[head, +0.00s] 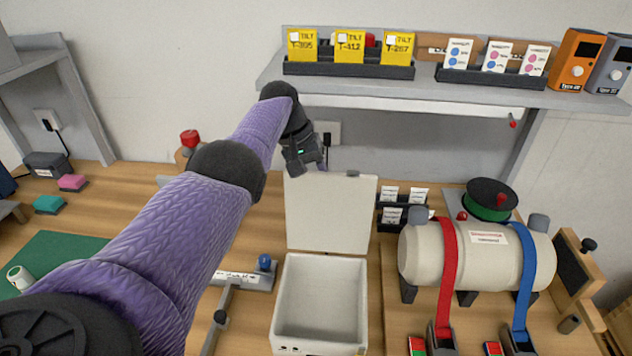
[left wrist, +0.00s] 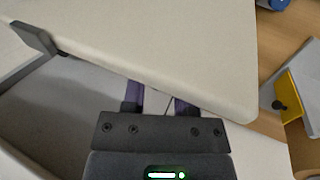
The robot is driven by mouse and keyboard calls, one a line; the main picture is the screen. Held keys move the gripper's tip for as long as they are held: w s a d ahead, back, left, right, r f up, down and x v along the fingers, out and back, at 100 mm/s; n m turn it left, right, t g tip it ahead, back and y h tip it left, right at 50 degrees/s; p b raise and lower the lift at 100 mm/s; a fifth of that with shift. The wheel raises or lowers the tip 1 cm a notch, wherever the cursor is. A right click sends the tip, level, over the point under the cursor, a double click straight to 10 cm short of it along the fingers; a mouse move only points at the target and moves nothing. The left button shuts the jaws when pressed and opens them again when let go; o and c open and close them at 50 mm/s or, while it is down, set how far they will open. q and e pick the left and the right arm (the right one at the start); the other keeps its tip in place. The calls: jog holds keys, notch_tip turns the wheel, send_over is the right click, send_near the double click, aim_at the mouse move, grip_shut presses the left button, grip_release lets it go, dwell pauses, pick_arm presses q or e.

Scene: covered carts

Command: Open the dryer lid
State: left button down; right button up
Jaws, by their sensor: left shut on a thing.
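The dryer is a white open-topped box (head: 318,298) on the wooden table, below the middle of the head view. Its white lid (head: 328,215) stands up at the back of the box, showing the inside of the box empty. The lid also fills the upper part of the left wrist view (left wrist: 165,45). My left gripper (head: 318,166) is at the lid's top edge and shut on it. In the left wrist view its purple fingers (left wrist: 160,98) meet the lid edge, which hides their tips. My right gripper is not in view.
A shelf (head: 430,92) with yellow cards and boxes hangs above and behind the lid. A cream tank (head: 480,262) with red and blue straps stands to the right. A metal fixture with a blue knob (head: 264,262) is just left of the box.

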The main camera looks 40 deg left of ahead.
pick_arm(q)
jog(key=shift+f, duration=0.15)
jog(key=shift+c, duration=2)
grip_release()
jog(key=shift+a, duration=0.1)
jog(key=p+v, duration=0.1)
jog(key=v, duration=0.9)
jog(key=shift+p, duration=0.3)
